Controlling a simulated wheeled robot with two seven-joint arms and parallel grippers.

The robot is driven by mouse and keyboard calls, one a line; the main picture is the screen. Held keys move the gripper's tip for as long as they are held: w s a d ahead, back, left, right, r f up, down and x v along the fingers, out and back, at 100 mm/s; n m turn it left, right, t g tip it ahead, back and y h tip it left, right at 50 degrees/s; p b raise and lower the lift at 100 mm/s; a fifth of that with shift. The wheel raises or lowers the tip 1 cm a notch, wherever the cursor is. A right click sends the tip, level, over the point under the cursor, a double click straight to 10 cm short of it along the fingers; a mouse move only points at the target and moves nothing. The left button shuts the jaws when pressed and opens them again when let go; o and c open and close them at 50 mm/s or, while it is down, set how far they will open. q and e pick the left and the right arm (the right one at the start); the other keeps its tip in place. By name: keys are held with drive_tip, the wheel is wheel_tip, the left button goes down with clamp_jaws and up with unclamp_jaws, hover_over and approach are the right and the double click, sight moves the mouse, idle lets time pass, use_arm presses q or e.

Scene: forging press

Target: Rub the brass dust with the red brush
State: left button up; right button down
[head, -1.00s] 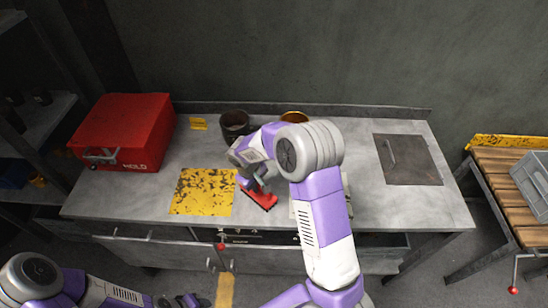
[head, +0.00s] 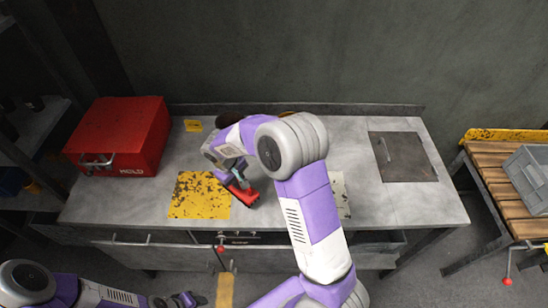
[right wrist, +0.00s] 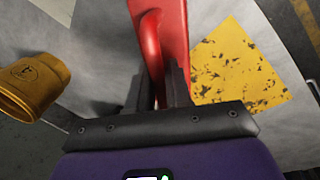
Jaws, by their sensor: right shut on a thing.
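The red brush (head: 246,197) is held in my right gripper (head: 231,180), just right of the yellow patch's right edge. I cannot tell if its underside touches the bench. In the right wrist view the red brush (right wrist: 174,35) runs up between the two dark fingers of my right gripper (right wrist: 160,88). A square yellow patch with dark flecks (head: 198,195), which looks like the brass dust, lies on the bench; it also shows right of the brush in the right wrist view (right wrist: 235,65). My left gripper (head: 180,300) is low, in front of the bench; its jaws are too small to read.
A red box marked MOLD (head: 122,135) stands at the bench's left. A dark metal plate (head: 405,158) lies at the right. An orange cup (right wrist: 32,88) shows in the right wrist view. A slatted wooden table (head: 505,185) stands further right.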

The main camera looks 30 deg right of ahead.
drive_tip(key=shift+r+p, duration=1.05)
drive_tip(key=shift+r, duration=0.85)
